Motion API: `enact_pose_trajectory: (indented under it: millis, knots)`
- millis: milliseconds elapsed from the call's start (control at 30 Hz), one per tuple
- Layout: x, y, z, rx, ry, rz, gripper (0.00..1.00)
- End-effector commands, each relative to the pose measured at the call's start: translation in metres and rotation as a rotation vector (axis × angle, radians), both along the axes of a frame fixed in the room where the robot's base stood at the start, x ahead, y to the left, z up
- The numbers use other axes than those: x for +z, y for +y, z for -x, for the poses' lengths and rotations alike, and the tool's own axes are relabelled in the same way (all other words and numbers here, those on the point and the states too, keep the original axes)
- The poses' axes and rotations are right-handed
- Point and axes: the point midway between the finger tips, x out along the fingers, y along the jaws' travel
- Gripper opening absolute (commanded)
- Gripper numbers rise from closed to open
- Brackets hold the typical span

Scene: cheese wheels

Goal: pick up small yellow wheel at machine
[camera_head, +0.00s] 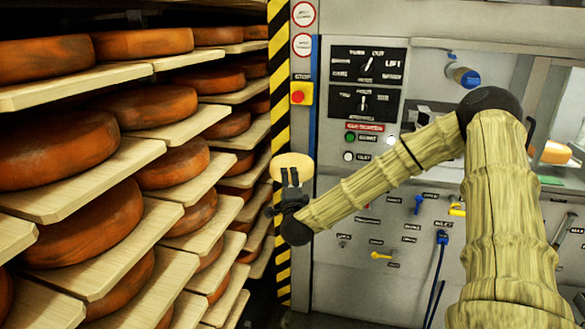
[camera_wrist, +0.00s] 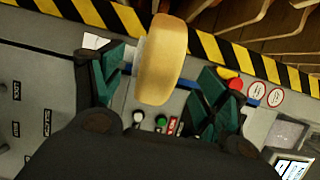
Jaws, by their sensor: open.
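The small yellow wheel (camera_head: 292,162) shows as a pale disc at the tips of my gripper (camera_head: 289,178) in the head view, in front of the machine's left edge. In the wrist view the yellow wheel (camera_wrist: 162,58) stands edge-on between the two green fingers of my gripper (camera_wrist: 158,82). The fingers are open, with a gap visible on both sides of the wheel. What supports the wheel is hidden. The grey machine (camera_head: 438,20) fills the right of the head view, partly behind my arm.
Wooden shelves (camera_head: 150,218) with several large orange-brown cheese wheels (camera_head: 83,220) stand at left. A yellow-black striped post (camera_head: 279,90) separates them from the machine. A red stop button (camera_head: 298,96), control panels (camera_head: 366,65) and small levers are close to my arm.

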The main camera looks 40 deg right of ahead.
Motion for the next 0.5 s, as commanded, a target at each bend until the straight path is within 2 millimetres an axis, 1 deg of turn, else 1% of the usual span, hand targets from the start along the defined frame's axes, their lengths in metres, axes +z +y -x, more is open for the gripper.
enact_pose_trajectory:
  millis: [133, 300, 400, 500]
  knots:
    - [0.004, -0.006, -0.013, -0.002, -0.001, 0.003, 0.74]
    - [0.003, -0.016, -0.034, -0.002, 0.000, 0.002, 0.74]
    - [0.002, -0.020, -0.041, -0.001, 0.001, 0.002, 0.74]
    - [0.002, -0.022, -0.045, -0.001, 0.000, 0.001, 0.74]
